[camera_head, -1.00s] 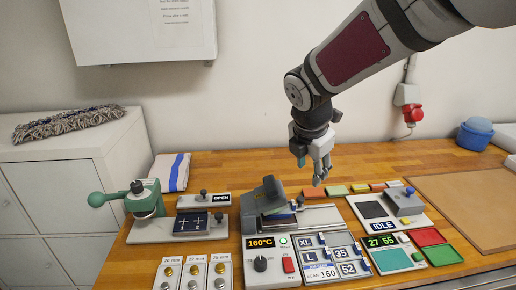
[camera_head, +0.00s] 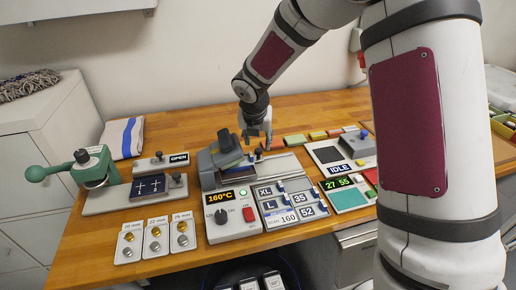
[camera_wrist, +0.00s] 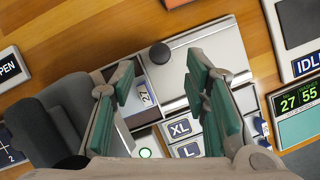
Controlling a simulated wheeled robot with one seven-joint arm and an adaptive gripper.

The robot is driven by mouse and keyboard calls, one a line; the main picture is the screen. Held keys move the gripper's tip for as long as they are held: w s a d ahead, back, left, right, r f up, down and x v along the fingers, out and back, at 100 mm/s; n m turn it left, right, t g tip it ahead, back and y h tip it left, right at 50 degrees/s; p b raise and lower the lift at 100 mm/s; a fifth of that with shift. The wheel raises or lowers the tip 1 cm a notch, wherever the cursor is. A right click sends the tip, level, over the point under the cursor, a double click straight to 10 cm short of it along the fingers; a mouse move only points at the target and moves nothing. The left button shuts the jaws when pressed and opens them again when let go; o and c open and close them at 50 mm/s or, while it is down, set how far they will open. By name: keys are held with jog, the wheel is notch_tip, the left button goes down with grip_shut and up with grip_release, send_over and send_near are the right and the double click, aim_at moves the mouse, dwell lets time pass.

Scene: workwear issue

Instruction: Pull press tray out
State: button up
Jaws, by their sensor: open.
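The grey heat press (camera_head: 219,160) stands on the bench behind its 160°C control box. Its press tray has a dark round knob (camera_head: 258,153), and a pale metal slide bed (camera_head: 283,166) extends to the right. In the wrist view, the knob (camera_wrist: 160,53) shows between and just beyond my fingertips, with a small white-and-blue numbered piece (camera_wrist: 145,94) on the tray near it. My gripper (camera_head: 257,138) is open, pointing down over the knob; it also shows in the wrist view (camera_wrist: 160,68) with nothing between its teal pads. Contact with the knob cannot be told.
The control box (camera_head: 232,212) and size-key panel (camera_head: 290,203) stand in front of the press. The IDLE unit (camera_head: 340,155) is at right. Several coloured blocks (camera_head: 317,135) lie behind.

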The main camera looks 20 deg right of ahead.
aim_at(258, 150)
jog(key=shift+x, duration=2.65)
grip_shut()
